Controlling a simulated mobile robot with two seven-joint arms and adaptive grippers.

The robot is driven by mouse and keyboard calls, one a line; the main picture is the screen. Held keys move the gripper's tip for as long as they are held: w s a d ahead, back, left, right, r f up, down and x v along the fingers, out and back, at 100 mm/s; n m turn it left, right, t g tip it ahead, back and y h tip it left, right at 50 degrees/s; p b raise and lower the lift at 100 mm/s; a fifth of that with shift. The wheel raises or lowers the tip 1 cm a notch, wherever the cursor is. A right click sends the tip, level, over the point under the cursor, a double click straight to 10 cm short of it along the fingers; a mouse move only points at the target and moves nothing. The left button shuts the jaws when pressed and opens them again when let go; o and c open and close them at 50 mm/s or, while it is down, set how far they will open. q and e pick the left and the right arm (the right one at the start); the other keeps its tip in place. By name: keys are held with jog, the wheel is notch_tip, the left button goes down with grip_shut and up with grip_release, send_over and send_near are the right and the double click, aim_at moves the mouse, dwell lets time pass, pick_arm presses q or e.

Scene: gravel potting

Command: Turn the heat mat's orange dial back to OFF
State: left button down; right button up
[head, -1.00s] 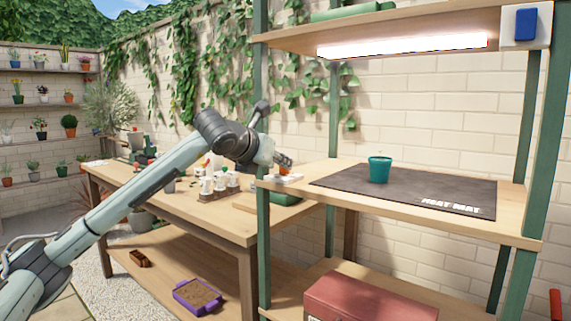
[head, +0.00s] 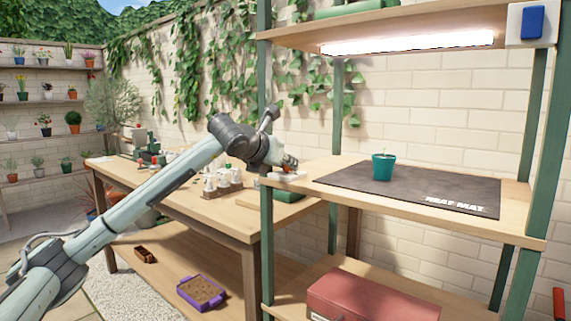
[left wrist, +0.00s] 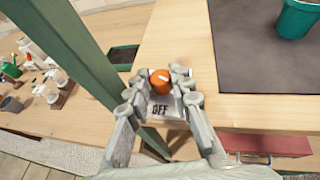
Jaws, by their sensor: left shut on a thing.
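The orange dial (left wrist: 160,80) sits on a pale control box (head: 288,177) at the left front corner of the shelf. The word OFF (left wrist: 160,110) shows on the box, on the near side of the dial in the left wrist view. A pale mark on the dial's top lies at a slant; I cannot tell exactly where it points. My left gripper (left wrist: 157,76) has its fingers on both sides of the dial and is shut on it. The gripper also shows in the head view (head: 289,164). The dark heat mat (head: 440,187) lies on the shelf. My right gripper is not in view.
A teal pot (head: 383,168) with a seedling stands on the mat. A green shelf post (head: 266,240) is close to my left gripper. A wooden bench (head: 225,225) with bottles is to the left. A red box (head: 370,300) is below the shelf.

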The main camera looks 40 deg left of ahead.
pick_arm(q)
jog(key=shift+a+f+m+h+b, duration=0.2)
jog(key=shift+m+h+b, duration=0.3)
jog(key=shift+m+h, duration=0.25)
jog(key=shift+r+m+h, duration=0.15)
jog(key=shift+m+h, duration=0.5)
jog(key=shift+h, duration=0.2)
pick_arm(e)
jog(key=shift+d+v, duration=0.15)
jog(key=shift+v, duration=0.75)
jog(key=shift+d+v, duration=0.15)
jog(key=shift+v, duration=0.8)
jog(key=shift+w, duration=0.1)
pick_arm(q)
jog(key=c, duration=1.6)
grip_release()
jog(key=shift+d, duration=0.1)
